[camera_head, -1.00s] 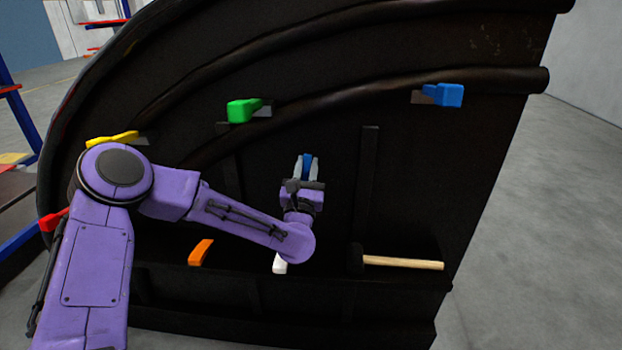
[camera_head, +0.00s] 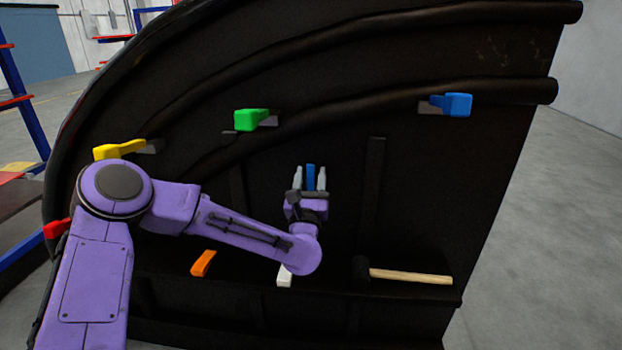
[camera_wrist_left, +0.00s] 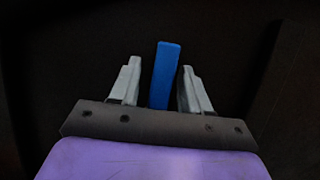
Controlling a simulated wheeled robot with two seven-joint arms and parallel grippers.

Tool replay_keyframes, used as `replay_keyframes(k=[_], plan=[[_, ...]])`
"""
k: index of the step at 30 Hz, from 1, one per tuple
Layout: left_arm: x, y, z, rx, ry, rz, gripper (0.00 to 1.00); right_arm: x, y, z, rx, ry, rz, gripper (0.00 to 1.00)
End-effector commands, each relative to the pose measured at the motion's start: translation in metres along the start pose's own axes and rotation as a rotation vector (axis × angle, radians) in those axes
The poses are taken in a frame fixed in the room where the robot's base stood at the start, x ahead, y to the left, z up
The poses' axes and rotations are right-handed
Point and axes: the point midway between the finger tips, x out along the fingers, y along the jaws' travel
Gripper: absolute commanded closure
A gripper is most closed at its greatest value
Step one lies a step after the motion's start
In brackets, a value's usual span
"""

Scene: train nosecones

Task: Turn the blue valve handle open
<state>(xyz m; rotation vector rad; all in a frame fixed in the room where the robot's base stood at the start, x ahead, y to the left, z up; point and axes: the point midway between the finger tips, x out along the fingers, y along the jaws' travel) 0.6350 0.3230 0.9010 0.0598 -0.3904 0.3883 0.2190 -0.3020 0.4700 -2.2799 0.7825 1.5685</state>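A blue handle (camera_head: 310,178) stands upright on the dark panel (camera_head: 400,200), near its middle. My left gripper (camera_head: 311,179) is at this handle, its two fingers apart, one on each side. In the left wrist view the blue handle (camera_wrist_left: 164,75) lies between the open fingers (camera_wrist_left: 157,85), with a gap on both sides. A second blue handle (camera_head: 452,104) is at the panel's upper right, lying sideways, with no gripper near it. My right gripper is not in view.
Other handles on the panel are green (camera_head: 252,119), yellow (camera_head: 120,150), red (camera_head: 56,229), orange (camera_head: 203,263) and white (camera_head: 284,276). A hammer with a wooden handle (camera_head: 411,276) lies on the panel's lower ledge (camera_head: 330,285). Grey floor (camera_head: 560,230) is clear at right.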

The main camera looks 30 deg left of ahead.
Motion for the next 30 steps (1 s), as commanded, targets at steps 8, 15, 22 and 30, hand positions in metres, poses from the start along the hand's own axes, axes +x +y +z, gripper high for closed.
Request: replay_keyframes(k=[8, 15, 22, 30], plan=[[-0.013, 0.0, -0.002, 0.001, 0.002, -0.002, 0.53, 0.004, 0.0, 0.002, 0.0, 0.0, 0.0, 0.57], [-0.07, -0.001, -0.004, -0.001, 0.001, -0.004, 0.53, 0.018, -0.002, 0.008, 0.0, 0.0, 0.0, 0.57], [-0.103, -0.001, -0.002, 0.001, 0.0, -0.002, 0.53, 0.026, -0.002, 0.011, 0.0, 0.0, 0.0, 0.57], [-0.105, 0.0, 0.0, 0.0, 0.0, -0.001, 0.53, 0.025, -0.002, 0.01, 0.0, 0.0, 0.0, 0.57]])
